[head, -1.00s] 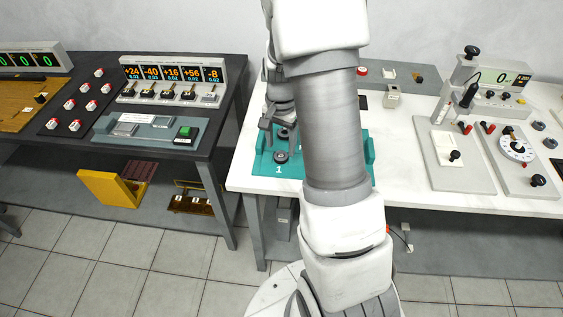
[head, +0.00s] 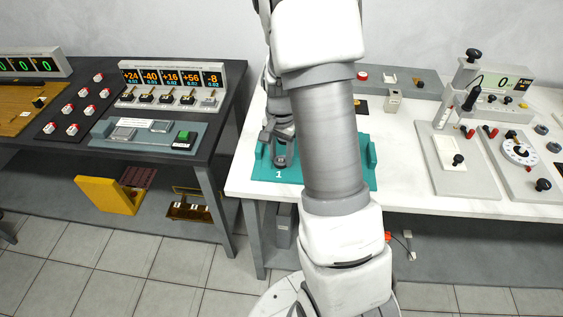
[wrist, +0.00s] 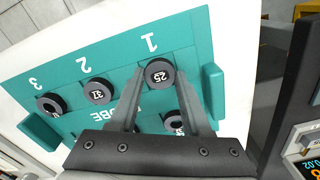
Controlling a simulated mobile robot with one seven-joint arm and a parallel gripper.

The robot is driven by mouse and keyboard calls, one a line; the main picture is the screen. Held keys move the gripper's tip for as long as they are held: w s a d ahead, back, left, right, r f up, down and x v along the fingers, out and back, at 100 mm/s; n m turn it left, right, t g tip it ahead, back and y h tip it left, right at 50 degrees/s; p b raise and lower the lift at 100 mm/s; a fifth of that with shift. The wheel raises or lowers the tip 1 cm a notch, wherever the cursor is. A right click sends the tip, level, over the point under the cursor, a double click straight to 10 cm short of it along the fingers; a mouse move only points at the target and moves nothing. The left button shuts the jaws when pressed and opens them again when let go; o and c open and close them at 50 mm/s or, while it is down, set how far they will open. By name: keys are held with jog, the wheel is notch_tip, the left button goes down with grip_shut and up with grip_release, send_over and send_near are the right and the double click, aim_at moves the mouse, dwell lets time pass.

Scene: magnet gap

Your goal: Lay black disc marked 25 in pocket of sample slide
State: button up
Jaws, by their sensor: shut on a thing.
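The black disc marked 25 (wrist: 160,75) sits at the place numbered 1 on a teal tray (wrist: 195,40) in the wrist view. My gripper (wrist: 159,84) is over it, with one finger on each side, shut on the disc. In the head view my gripper (head: 279,163) is low over the left front part of the teal tray (head: 270,178), and it hides the disc. I cannot make out a sample slide for certain in these frames.
Other black discs sit on the tray, one marked 37 (wrist: 98,91) at place 2 and one (wrist: 50,104) at place 3. Raised teal end blocks (wrist: 214,90) flank the tray. Right of my arm stand a small beige block (head: 393,101) and a grey instrument (head: 462,160).

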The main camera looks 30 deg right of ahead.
jog(key=shift+r+p, duration=1.95)
jog(key=shift+r, duration=0.55)
grip_shut()
jog(key=shift+a, duration=0.1)
